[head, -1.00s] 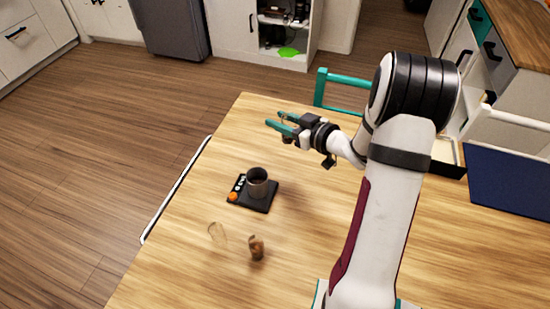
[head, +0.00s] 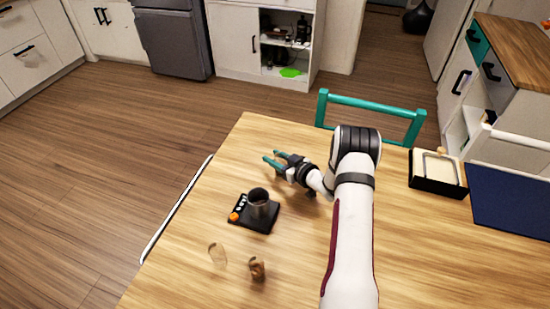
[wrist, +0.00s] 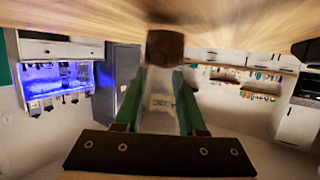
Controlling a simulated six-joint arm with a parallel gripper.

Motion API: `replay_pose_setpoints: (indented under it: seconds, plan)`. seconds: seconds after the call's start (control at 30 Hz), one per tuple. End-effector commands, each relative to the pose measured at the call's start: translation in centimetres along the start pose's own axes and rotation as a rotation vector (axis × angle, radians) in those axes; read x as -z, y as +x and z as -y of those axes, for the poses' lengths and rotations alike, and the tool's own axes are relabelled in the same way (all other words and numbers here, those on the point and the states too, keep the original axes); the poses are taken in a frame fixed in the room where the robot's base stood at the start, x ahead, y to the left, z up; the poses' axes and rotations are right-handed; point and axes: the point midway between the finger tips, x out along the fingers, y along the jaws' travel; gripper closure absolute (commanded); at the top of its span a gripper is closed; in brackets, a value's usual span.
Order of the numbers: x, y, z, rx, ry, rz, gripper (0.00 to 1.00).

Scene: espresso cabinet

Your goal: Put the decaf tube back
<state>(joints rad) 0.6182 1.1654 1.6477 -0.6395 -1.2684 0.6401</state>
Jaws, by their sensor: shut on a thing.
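My gripper (head: 275,160), with teal fingers, is shut on a tube above the far left part of the wooden table (head: 330,240). In the wrist view the tube (wrist: 161,90) sits between the fingers. It is clear, with a blurred label that seems to read DECAF and a dark brown end pointing away from the camera. In the head view the tube is too small to make out in the fingers. The gap between tube and table cannot be told.
A black scale (head: 240,217) with a dark metal cup (head: 260,203) stands in front of the gripper. Nearer are a clear glass piece (head: 217,256) and a small brown-filled glass (head: 257,268). A black tray (head: 438,188) and a blue panel (head: 512,203) are right. A lit blue cabinet (wrist: 60,80) shows in the wrist view.

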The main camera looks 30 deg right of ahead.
Motion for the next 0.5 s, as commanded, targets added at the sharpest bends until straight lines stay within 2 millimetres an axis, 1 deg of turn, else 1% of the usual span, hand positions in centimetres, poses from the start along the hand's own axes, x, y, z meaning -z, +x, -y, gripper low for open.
replay_pose_setpoints:
  seconds: [0.37, 0.4, 0.47, 0.5]
  plan:
    - [-0.53, 0.14, -0.05, 0.0, -0.001, -0.001, 1.0]
    - [-0.49, 0.13, -0.05, 0.0, -0.001, -0.001, 0.53]
    - [-0.48, 0.13, -0.05, 0.0, -0.001, -0.001, 0.43]
    - [-0.48, 0.12, -0.05, 0.0, -0.001, -0.001, 0.35]
